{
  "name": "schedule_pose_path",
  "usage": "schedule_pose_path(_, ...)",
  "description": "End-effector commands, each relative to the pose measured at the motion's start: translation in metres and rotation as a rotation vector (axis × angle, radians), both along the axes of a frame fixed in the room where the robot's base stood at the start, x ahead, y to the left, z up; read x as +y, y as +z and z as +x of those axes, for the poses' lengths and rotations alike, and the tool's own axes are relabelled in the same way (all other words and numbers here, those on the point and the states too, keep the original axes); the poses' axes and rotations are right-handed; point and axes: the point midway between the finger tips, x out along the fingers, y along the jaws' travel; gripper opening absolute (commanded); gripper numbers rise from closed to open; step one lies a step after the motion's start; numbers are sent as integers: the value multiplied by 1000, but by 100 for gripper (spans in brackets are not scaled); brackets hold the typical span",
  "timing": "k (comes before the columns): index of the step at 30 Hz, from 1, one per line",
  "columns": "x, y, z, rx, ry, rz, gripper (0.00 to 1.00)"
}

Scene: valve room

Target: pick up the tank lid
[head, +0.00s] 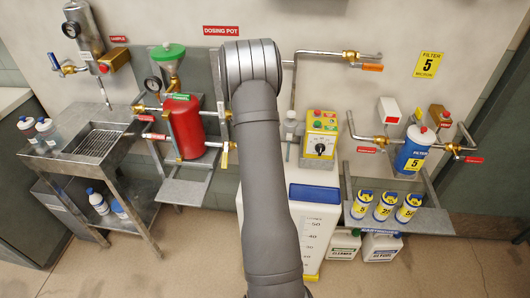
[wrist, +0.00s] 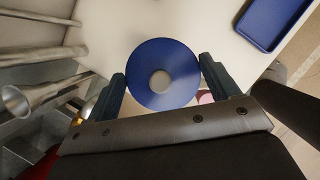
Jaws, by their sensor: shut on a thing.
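The tank lid (wrist: 140,65), a round blue disc with a grey centre, shows in the wrist view between the two fingers of my gripper (wrist: 163,75). The fingers are shut on it, one at each side of its rim. The white tank (head: 313,225) stands behind my arm in the head view, with level marks on its front. Its pale top (wrist: 190,25) shows beyond the lid in the wrist view. In the head view my arm hides the lid and my gripper. I cannot tell how far the lid is above the tank.
A blue rectangular piece (head: 315,193) lies on the tank's right part. A yellow dosing pump (head: 320,138) stands behind it. A red pot (head: 184,128) with pipes is at left. Blue filter cartridges (head: 384,207) stand on a shelf at right. Two jugs (head: 381,247) stand below that shelf.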

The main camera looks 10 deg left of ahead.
Motion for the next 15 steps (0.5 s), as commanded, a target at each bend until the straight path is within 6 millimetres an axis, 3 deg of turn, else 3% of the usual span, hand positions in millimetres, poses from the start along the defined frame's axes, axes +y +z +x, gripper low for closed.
schedule_pose_path(9, 0, 1, -86, 1, 2, 0, 59)
schedule_pose_path(15, 0, 0, -129, 1, 1, -1, 59)
